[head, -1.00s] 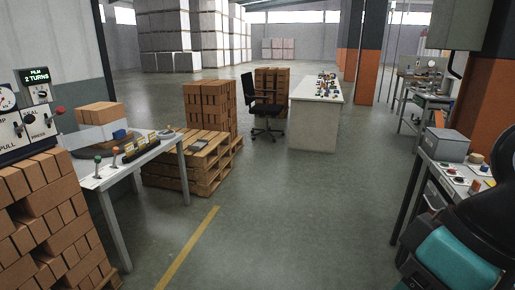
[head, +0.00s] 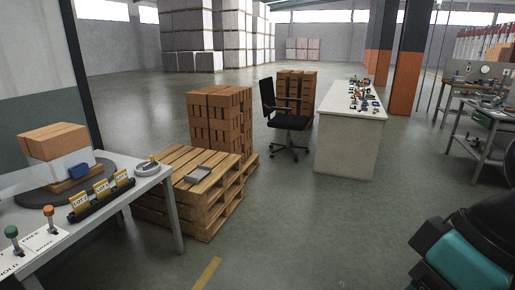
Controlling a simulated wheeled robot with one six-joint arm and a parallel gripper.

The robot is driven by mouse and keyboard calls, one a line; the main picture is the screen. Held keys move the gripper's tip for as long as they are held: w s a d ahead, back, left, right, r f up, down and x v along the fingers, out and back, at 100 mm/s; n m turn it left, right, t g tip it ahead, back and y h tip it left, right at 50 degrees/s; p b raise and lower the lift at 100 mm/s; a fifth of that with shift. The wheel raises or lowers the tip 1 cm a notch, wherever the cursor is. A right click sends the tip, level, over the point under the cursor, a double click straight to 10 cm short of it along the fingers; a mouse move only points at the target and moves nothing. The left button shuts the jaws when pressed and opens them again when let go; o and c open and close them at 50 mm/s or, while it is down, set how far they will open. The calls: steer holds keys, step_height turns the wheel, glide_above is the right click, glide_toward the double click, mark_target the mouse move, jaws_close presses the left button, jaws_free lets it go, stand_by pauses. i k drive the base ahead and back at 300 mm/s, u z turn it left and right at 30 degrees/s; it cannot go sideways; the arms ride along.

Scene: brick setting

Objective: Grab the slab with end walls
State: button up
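A small flat grey piece (head: 199,174) lies on top of the front wooden pallet (head: 207,205). It looks like a slab with a raised edge, but it is too small to tell whether it has end walls. Several small mixed parts (head: 366,95) lie on the white counter (head: 346,141) further back, too small to tell apart. Part of my arm, black and teal, shows at the lower right. My gripper is not in view.
A table (head: 125,204) at the left holds a turntable with a wrapped brick pack, a lot-card rack (head: 101,197) and levers. A black chair (head: 287,118) stands beside the counter. Stacked bricks (head: 221,120) rise behind the pallet. Open floor lies between the pallet and my arm.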

mark_target(197, 175)
steer(key=u, duration=0.4)
steer(key=i, duration=2.25)
steer(key=u, duration=1.05)
steer(key=i, duration=2)
steer(key=u, duration=0.25)
